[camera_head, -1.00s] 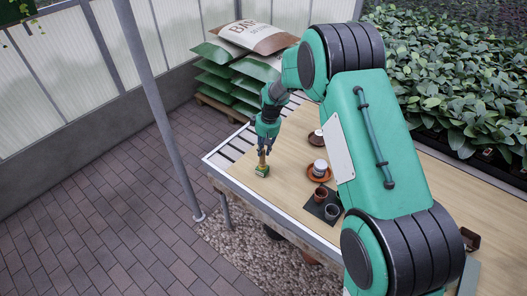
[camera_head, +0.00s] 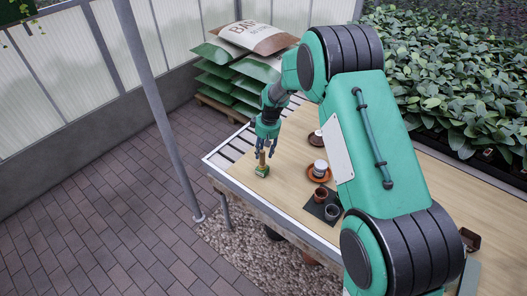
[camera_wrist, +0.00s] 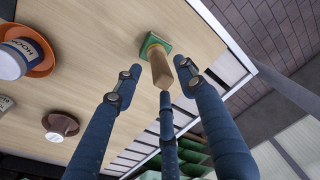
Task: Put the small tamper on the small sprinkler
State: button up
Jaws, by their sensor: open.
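A light wooden piece, which I take for the small tamper (camera_wrist: 161,69), stands upright on a green square piece, which I take for the small sprinkler (camera_wrist: 151,43). In the head view the wooden piece (camera_head: 262,158) and the green piece (camera_head: 262,170) stand together near the table's left end. My gripper (camera_head: 266,147) is just above them, pointing down. In the wrist view its three fingers (camera_wrist: 160,79) are spread around the wooden piece's free end, apart from it. I cannot tell whether the two pieces are separate or joined.
A white labelled can (camera_wrist: 14,59) sits on an orange saucer (camera_wrist: 42,61). A brown round item (camera_wrist: 60,125) is near it. A brown cup (camera_head: 321,195) and a grey cup (camera_head: 332,211) stand on a dark mat (camera_head: 315,210). The table's left edge is close.

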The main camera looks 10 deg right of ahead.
notch_tip(320, 180, up, 12)
jog(key=d+p, duration=0.1)
jog(key=shift+s+d+p, duration=0.15)
jog(key=shift+s+p, duration=0.2)
jog(key=shift+s, duration=0.05)
jog(key=shift+r, duration=0.15)
dwell(0.7)
jog(key=s+d+r+m+t, duration=0.1)
jog(key=s+d+r+m, duration=0.15)
jog(key=s+r, duration=0.85)
jog(key=s+d+r+m+t, duration=0.1)
jog(key=s+d+r, duration=0.3)
jog(key=s+r, duration=0.8)
jog(key=s+d+r+m+t, duration=0.1)
jog(key=s+d+r, duration=0.1)
jog(key=s, duration=0.9)
jog(key=s+d+r+m+t+h, duration=0.1)
jog(key=s+r+m, duration=0.1)
jog(key=s, duration=1)
jog(key=shift+s+d+r+t, duration=0.15)
jog(key=shift+d+r+t, duration=0.2)
jog(key=shift+r+t, duration=0.1)
